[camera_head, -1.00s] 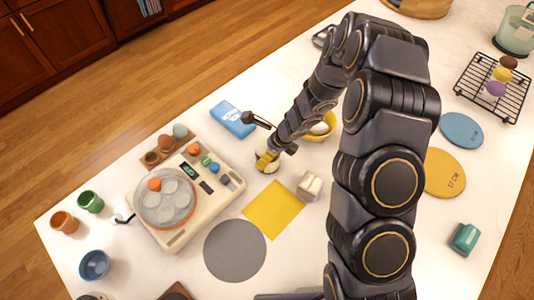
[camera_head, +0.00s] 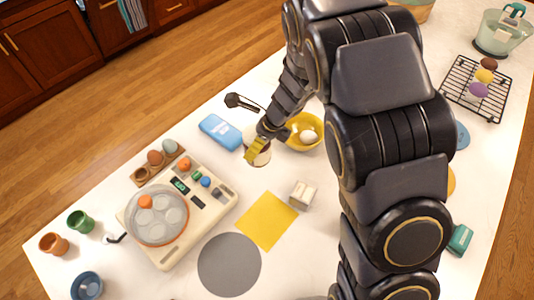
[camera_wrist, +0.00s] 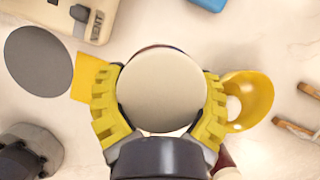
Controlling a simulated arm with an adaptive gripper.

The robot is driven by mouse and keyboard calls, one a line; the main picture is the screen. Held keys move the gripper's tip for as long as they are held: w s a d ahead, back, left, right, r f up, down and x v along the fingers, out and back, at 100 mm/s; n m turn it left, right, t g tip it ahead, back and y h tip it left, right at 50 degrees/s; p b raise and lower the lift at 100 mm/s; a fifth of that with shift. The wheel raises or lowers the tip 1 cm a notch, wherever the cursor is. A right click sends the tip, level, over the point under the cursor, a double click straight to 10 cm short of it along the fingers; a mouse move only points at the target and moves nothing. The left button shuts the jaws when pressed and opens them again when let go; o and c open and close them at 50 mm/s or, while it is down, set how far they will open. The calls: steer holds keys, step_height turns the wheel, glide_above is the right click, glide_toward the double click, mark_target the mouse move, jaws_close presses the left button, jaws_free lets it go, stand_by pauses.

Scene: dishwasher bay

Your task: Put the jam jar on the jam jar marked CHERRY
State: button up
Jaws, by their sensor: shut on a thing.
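My gripper (camera_wrist: 161,100) has its yellow fingers shut on either side of a jam jar (camera_wrist: 162,88). The jar's round cream lid faces the wrist camera, with a dark red edge showing behind it. In the head view my gripper (camera_head: 256,150) holds this jar (camera_head: 262,158) between the blue packet and the yellow bowl. Whether it is clear of the counter is hard to tell. A dark red and white thing (camera_wrist: 226,166) shows partly behind my gripper in the wrist view; I cannot tell whether it is another jar. No CHERRY marking is readable.
The yellow bowl (camera_head: 318,142) with a white egg stands close right of the jar. A blue packet (camera_head: 220,131) lies left of it. The egg cooker (camera_head: 165,215), yellow square (camera_head: 267,221) and white box (camera_head: 303,193) are nearer. Grey disc (camera_head: 229,264) is bare.

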steer(key=shift+d+r, duration=0.1)
steer(key=shift+r, duration=0.4)
steer(key=s+d+r+n+g, duration=0.2)
steer(key=s+d+r+n, duration=0.25)
steer(key=s+d, duration=0.6)
steer(key=s+d+r+n+g, duration=0.25)
steer(key=s+d+n, duration=0.4)
steer(key=d, duration=0.65)
steer(key=shift+m+t+y, duration=0.3)
steer(key=shift+m+t, duration=0.15)
steer(key=shift+m, duration=0.45)
steer(key=f, duration=0.5)
steer(key=s+f, duration=0.1)
steer(key=f, duration=0.1)
steer(key=shift+s+f, duration=0.1)
steer(key=shift+f, duration=0.05)
steer(key=shift+f, duration=0.1)
steer(key=o, duration=1.1)
